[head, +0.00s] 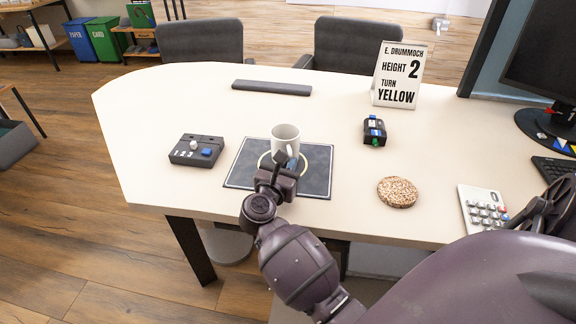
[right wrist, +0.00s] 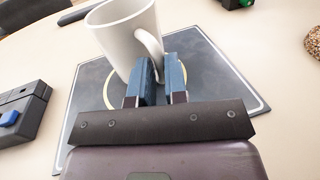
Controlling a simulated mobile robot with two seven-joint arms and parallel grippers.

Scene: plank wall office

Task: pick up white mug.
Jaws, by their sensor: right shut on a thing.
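The white mug (head: 285,137) stands upright over the dark mat (head: 315,180) on the desk, its handle towards me. It also shows in the right wrist view (right wrist: 122,38), slightly tilted in that picture. My right gripper (head: 287,166) is at the mug's near side. In the right wrist view its two blue-padded fingers (right wrist: 160,75) are close together on the mug's handle. I cannot tell whether the mug's base touches the mat. My left gripper is not in view.
A control box (head: 196,150) lies left of the mat. A small black device (head: 375,131), a cork coaster (head: 397,192) and a calculator (head: 482,208) lie to the right. A sign (head: 399,76) and a grey bar (head: 272,88) are farther back. The desk's left end is clear.

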